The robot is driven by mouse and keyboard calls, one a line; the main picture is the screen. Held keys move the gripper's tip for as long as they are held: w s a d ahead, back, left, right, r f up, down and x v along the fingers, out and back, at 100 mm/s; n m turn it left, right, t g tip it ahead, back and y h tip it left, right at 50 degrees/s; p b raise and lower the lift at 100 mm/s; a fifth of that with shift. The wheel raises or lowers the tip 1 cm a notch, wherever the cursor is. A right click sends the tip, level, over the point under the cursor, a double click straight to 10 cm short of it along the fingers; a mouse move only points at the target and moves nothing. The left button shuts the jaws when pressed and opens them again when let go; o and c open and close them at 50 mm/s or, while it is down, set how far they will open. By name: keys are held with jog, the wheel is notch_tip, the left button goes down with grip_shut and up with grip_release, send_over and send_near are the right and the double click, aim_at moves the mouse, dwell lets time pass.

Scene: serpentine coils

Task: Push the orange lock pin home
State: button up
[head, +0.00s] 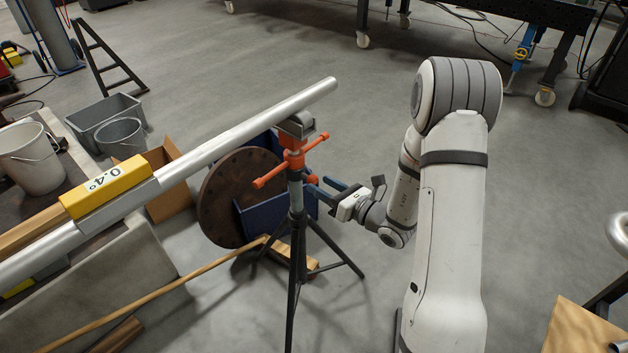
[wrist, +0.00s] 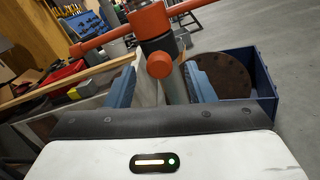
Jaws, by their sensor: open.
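My gripper (head: 323,188) is open and empty, just right of the stand's post. In the wrist view its blue fingers stand on either side of the pin, with the pin between and slightly above them. I cannot tell whether they touch it.
Orange handle bars (head: 271,177) stick out from the collar. A silver pipe (head: 240,130) rests on the stand's head, with a yellow level (head: 105,186) reading 0.4° along it. Black tripod legs (head: 332,247) spread below. A blue bin and brown disc (head: 222,200) stand behind.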

jog(key=shift+v, duration=1.7)
jog(key=s+a+r+n+g+h+p, duration=0.1)
jog(key=s+a+r+n+g+p, duration=0.25)
jog(key=s+r+n+g, duration=0.45)
jog(key=s+a+r+n+g+h+p, duration=0.1)
jog(key=s+a+r+n+g+p, duration=0.3)
jog(key=s+r+n, duration=0.5)
jog(key=s+d+r+n+t+h+p, duration=0.1)
jog(key=s+d+r+n+h+p, duration=0.2)
jog(key=d+r+n+h, duration=0.2)
jog(key=s+d+r+n+t+h+p, duration=0.1)
jog(key=s+d+r+n+h+p, duration=0.2)
jog(key=d, duration=0.7)
notch_tip(320, 180, up, 2)
jog(key=n+h, duration=0.3)
jog(key=n, duration=0.1)
jog(key=shift+t+p, duration=0.3)
jog(key=shift+p, duration=0.05)
jog(key=shift+s, duration=0.1)
jog(key=shift+c, duration=0.2)
